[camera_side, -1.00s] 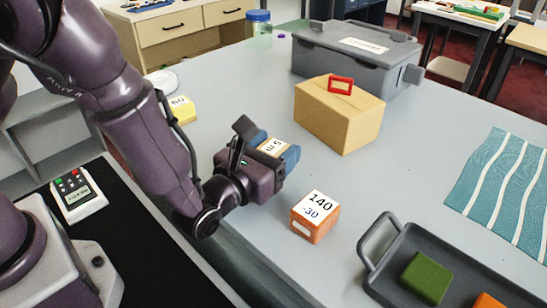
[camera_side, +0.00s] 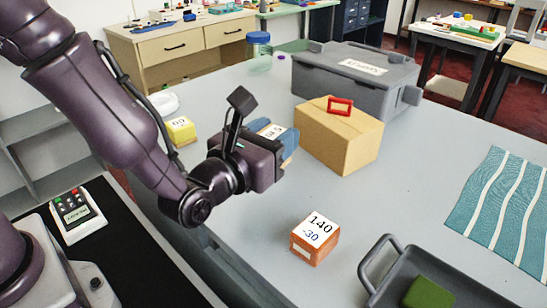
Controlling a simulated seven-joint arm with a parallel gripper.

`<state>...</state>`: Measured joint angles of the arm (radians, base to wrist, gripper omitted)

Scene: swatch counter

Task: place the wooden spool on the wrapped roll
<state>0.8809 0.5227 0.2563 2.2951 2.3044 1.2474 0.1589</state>
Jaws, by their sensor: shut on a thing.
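My gripper (camera_side: 272,150) is seen from behind, with its fingertips largely hidden by its own body. It is shut on a blue piece with a pale label (camera_side: 289,143), held above the grey counter in front of the tan box. The gripper covers much of this piece, and I cannot tell whether it is the wooden spool. No other spool shows clearly, and nothing in view is plainly a wrapped roll. A tan, paper-coloured box (camera_side: 335,140) with a red rectangular frame on top stands just right of my gripper.
An orange block marked 140 and -30 (camera_side: 315,240) stands on the counter (camera_side: 400,200). A grey handled tray (camera_side: 398,277) holds a green block at lower right. A yellow block (camera_side: 181,131), a grey case (camera_side: 352,80), a jar (camera_side: 259,50) and a striped teal cloth (camera_side: 500,210) surround clear space.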

